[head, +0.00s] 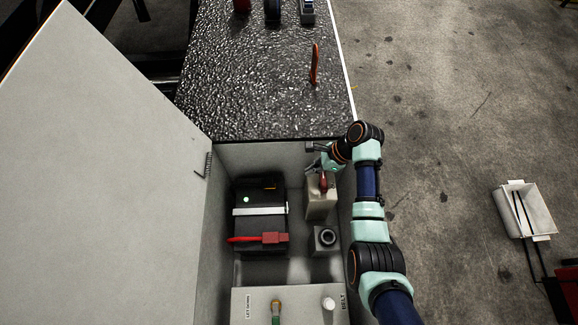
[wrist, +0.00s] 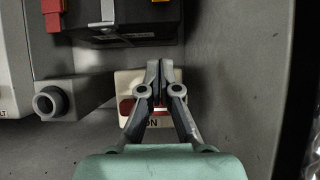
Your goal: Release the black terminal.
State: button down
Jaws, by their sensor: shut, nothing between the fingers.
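A black battery (head: 247,218) with a pale strap across it sits in the open compartment. A red clamp or cover (head: 274,238) lies at its near end, with a red lead running left. At its far end is a dark part with a small orange mark (head: 270,187); I cannot tell whether this is the black terminal. My gripper (head: 325,170) is shut and empty, to the right of the battery, over a beige switch box (head: 317,207) with a red part. In the wrist view my gripper (wrist: 159,72) stands in front of this box, marked "ON", partly hiding its red part.
A grey block with a round socket (head: 326,238) stands near the switch box. A panel (head: 250,300) with a green-and-orange lever and a white knob is at the front. The compartment's walls and raised lid (head: 110,150) bound the space. Orange-handled pliers (head: 315,65) lie on the dark top.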

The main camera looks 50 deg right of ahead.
aim_at(271, 181)
jog(key=shift+w+a, duration=0.1)
jog(key=shift+w, duration=0.05)
jog(key=b+x, duration=0.6)
jog(key=x, duration=0.4)
jog(key=r, duration=0.1)
jog(key=w+a+r, duration=0.1)
jog(key=r, duration=0.1)
jog(key=shift+w+a+r, duration=0.2)
jog(key=shift+w+a, duration=0.1)
jog(key=shift+w, duration=0.1)
jog(key=shift+r, duration=0.15)
